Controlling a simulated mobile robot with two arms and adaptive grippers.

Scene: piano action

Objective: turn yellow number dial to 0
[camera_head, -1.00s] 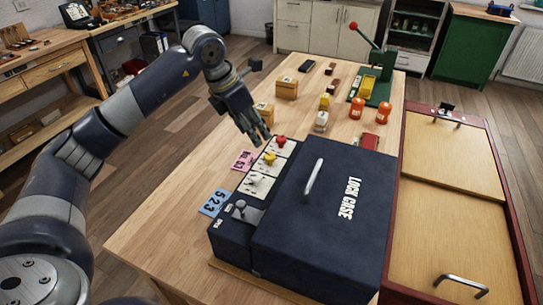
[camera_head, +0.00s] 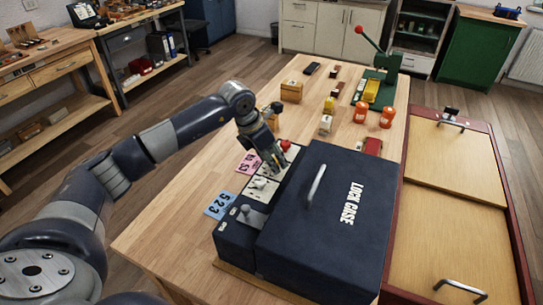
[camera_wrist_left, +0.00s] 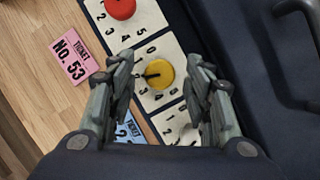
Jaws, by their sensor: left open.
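The yellow number dial (camera_wrist_left: 160,73) is round and sits on a white numbered plate in the left wrist view. A dark pointer mark on it faces left in that view; a 0 is printed above it. My left gripper (camera_wrist_left: 162,66) is open, with its fingers on either side of the dial. I cannot tell whether they touch it. In the head view my left gripper (camera_head: 276,162) is over the dial strip of the dark lock case (camera_head: 330,215) and hides the yellow dial. My right gripper is not in view.
A red dial (camera_head: 285,145) lies just beyond my gripper. A pink ticket (camera_head: 248,163) marked No. 53 and a blue ticket (camera_head: 220,205) lie left of the case. Orange jars (camera_head: 386,117) and small blocks stand farther back. The table's left side is clear.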

